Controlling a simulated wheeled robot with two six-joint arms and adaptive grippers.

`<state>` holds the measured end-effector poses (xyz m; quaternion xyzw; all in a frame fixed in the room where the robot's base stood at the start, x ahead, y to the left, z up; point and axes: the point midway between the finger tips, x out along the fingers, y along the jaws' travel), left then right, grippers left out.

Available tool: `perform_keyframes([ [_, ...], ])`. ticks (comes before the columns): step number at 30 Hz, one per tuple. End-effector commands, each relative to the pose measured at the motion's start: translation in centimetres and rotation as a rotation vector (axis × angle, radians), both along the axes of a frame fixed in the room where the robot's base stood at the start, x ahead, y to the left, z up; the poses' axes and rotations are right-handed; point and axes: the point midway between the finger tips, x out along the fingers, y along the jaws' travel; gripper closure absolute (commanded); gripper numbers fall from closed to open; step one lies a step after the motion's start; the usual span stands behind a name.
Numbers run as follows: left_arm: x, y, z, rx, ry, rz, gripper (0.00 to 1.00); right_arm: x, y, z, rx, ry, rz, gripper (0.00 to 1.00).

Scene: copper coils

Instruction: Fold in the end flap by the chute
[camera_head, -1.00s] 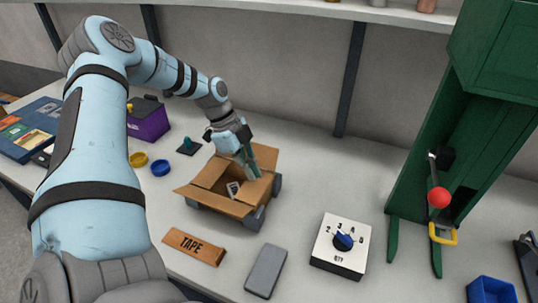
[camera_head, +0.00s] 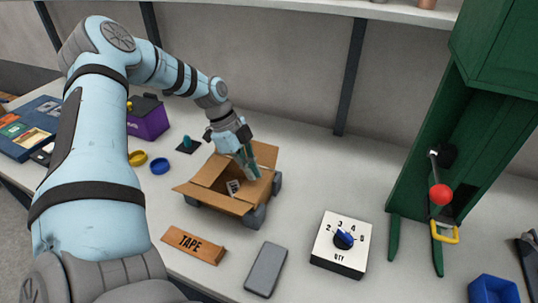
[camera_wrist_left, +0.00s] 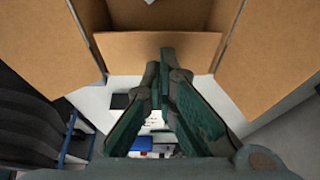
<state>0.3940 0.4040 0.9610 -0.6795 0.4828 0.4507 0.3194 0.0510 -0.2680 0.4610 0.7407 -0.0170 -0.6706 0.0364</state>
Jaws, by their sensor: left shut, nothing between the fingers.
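An open brown cardboard box (camera_head: 222,199) stands on the table, with flaps up or spread and a small pale item (camera_head: 234,187) inside. My left gripper (camera_head: 254,176) is at the box's right end, on the side towards the green cabinet with a chute-like opening (camera_head: 462,195). The gripper is shut and empty. In the left wrist view its fingertips (camera_wrist_left: 165,65) overlap the end flap (camera_wrist_left: 125,52), which lies between two longer side flaps. I cannot tell whether they touch it. The gripper partly hides this end in the head view. My right gripper is not in view.
Near the box are a TAPE block (camera_head: 194,244), a grey slab (camera_head: 265,270) and a QTY dial box (camera_head: 340,262). A purple box (camera_head: 150,120) stands at the back left. A lever with a red ball (camera_head: 441,194) sticks out of the cabinet. Bare table lies between box and cabinet.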

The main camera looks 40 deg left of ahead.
Motion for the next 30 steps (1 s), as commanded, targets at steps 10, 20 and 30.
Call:
perform_keyframes([
  [10, 0.0, 0.0, 6.1, -0.001, -0.001, -0.001, 1.00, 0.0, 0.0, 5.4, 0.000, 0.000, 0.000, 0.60],
  [20, 0.0, 0.0, 9.3, 0.000, 0.000, 0.000, 1.00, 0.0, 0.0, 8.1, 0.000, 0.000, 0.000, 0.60],
  [30, 0.0, 0.0, 9.0, 0.000, 0.000, 0.000, 1.00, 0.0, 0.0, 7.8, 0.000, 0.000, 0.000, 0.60],
])
